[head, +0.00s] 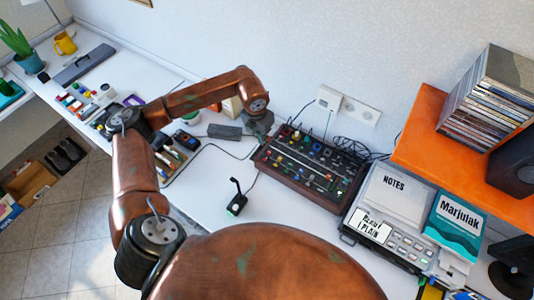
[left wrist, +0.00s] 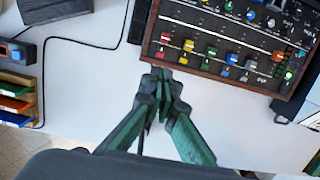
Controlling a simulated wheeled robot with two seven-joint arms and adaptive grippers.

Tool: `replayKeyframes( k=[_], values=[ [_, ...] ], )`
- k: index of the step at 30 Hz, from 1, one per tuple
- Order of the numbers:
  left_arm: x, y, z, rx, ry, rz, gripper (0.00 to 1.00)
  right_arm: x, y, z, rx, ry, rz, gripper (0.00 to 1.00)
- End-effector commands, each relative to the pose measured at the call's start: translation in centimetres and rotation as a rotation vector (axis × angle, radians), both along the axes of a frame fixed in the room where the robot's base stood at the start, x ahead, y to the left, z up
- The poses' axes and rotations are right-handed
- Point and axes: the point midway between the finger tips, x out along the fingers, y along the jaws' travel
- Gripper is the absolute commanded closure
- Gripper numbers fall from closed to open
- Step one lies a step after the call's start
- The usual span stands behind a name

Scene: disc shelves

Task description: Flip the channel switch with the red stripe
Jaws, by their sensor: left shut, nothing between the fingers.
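The mixer (head: 318,168) is a dark panel in a brown wooden case with rows of coloured knobs and switches. In the left wrist view the mixer (left wrist: 225,28) fills the top right. Its lowest row has coloured caps: a red one (left wrist: 166,38) at the left end, then yellow, green, blue and whitish ones. My left gripper (left wrist: 160,78) is shut and empty, with its tips just below the mixer's front edge, near the red and yellow caps. In the head view the left gripper (head: 258,126) is by the mixer's left end, partly hidden by the wrist. The right gripper is out of view.
A black desk microphone (head: 237,203) stands in front of the mixer. A device with a notes folder (head: 398,193) and a teal book (head: 455,226) lie right of it. An orange shelf (head: 430,130) overhangs at the right. Cables run along the wall.

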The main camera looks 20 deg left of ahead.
Motion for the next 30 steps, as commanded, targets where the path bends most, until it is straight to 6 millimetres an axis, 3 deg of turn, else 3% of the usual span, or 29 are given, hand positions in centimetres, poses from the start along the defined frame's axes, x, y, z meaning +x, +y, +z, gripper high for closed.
replayKeyframes(
  k=[7, 11, 30],
  values=[
    [0.2, -0.3, 0.0, 0.0, -0.001, -0.006, 1.0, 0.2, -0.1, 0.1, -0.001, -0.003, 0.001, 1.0],
    [0.2, -0.3, -0.9, 0.0, 0.001, -0.005, 1.0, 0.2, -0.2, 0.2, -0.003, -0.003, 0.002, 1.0],
    [1.7, -0.4, -12.3, -0.002, 0.001, -0.001, 1.0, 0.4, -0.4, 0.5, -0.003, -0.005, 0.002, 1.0]
  ],
)
